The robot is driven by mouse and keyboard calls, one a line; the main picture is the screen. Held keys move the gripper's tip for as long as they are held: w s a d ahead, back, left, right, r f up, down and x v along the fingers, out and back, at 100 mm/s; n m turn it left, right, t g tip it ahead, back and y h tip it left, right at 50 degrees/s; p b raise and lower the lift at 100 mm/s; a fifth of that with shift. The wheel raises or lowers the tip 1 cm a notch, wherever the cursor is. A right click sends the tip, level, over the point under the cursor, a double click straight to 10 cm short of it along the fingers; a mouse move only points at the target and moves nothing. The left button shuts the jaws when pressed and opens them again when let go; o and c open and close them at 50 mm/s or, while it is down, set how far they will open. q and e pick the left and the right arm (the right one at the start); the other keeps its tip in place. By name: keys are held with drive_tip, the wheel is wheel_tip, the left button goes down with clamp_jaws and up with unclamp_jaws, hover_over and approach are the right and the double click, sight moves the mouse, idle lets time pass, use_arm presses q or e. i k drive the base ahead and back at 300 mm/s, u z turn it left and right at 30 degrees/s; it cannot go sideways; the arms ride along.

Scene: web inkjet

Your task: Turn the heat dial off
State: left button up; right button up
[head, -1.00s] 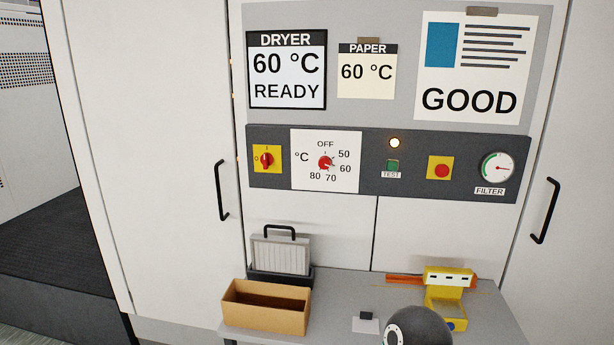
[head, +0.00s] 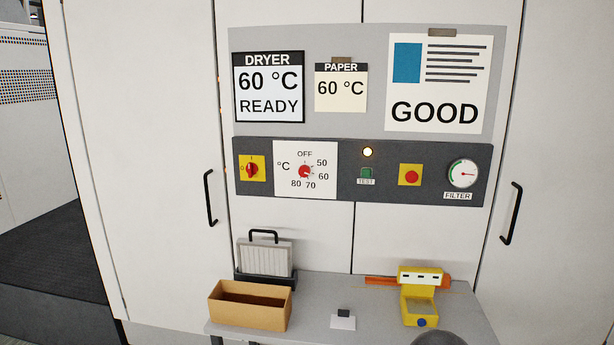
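The heat dial (head: 304,171) is a small red knob on a white plate marked °C, with OFF at the top and 50, 60, 70 and 80 running clockwise down its right side and bottom. Its pointer seems to face right and slightly down, toward 60. The dryer display (head: 268,88) reads 60 °C READY. Neither gripper is in view, and nothing touches the dial. A dark rounded part of my own arm shows at the bottom edge, right of centre.
The dark panel also holds a red switch (head: 252,169), a lit lamp (head: 367,152), a green TEST button (head: 366,173), a red button (head: 411,176) and a filter gauge (head: 463,173). Below, a shelf (head: 375,310) carries a cardboard box (head: 249,305) and a yellow device (head: 419,298).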

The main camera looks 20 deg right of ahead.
sight(304, 171)
drive_tip(key=i, duration=0.85)
drive_tip(key=u, duration=0.05)
